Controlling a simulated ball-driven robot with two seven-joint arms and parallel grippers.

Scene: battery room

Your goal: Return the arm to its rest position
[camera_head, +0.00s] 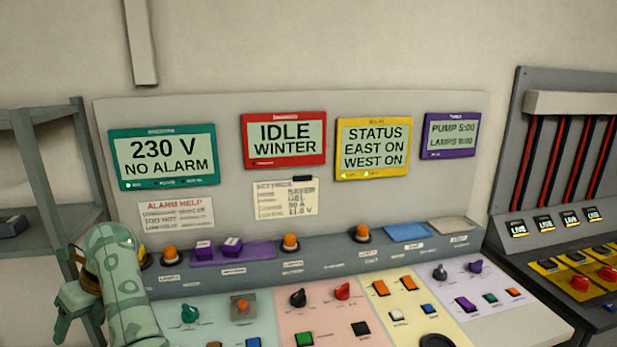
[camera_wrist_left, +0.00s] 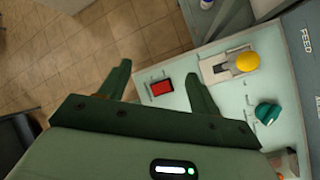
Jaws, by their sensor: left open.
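My left arm, green with darker patches, rises at the lower left of the head view, in front of the console's left end. My left gripper (camera_head: 72,305) shows there beside the arm, partly hidden. In the left wrist view my left gripper (camera_wrist_left: 157,66) has its two dark green fingers spread apart with nothing between them. Beyond the fingers are the tiled floor and the edge of a pale panel. A red rocker (camera_wrist_left: 162,88) on that panel lies near the right finger, with no clear contact. My right gripper is in neither view.
The console (camera_head: 400,265) carries knobs and switches, with displays on its upright board. Shelving (camera_head: 30,150) stands at left; a breaker cabinet (camera_head: 515,190) stands at right. The wrist view shows a yellow-topped lever (camera_wrist_left: 246,62), a teal knob (camera_wrist_left: 267,112) and open floor (camera_wrist_left: 80,50).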

